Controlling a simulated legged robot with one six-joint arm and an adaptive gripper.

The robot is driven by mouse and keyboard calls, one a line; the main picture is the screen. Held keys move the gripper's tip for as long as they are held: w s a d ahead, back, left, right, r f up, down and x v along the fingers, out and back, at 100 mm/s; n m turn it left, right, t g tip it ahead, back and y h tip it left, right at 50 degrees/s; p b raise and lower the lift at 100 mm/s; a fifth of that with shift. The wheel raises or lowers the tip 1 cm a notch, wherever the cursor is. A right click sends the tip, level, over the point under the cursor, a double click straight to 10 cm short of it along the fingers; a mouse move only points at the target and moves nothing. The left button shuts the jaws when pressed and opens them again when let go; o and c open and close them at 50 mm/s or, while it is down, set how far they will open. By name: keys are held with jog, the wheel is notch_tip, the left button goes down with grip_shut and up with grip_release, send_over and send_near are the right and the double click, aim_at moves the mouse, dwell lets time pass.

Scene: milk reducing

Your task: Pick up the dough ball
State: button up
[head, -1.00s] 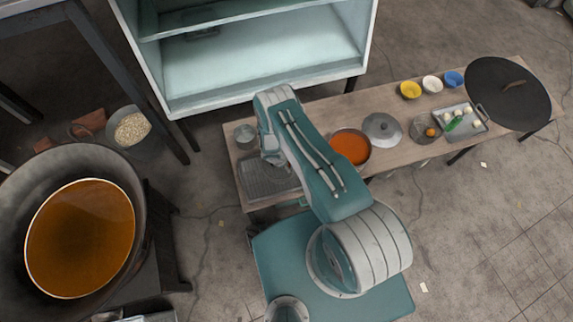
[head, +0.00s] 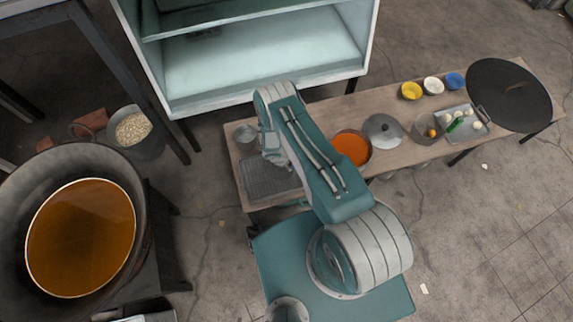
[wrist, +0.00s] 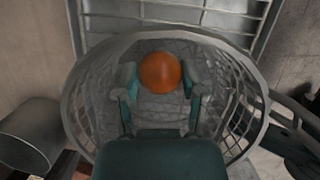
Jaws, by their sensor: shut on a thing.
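The dough ball (wrist: 160,73), round and orange-brown, sits between the two fingers of my gripper (wrist: 158,84) in the wrist view. The fingers are shut on it from both sides. A round wire-mesh basket (wrist: 80,112) surrounds the ball and fingers in that view. I cannot tell whether the ball touches the mesh. In the head view my arm reaches over the left end of the bench, and its links hide the fingertips and the held ball.
A wire rack (head: 270,180) and a metal pot (head: 245,134) are at the bench's left end. Beside my arm are an orange-filled pot (head: 351,148) and a grey lid (head: 382,129). Bowls and a tray (head: 463,124) are right. A large wok (head: 20,210) stands left.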

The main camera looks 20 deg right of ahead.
jog(key=shift+r, duration=4.35)
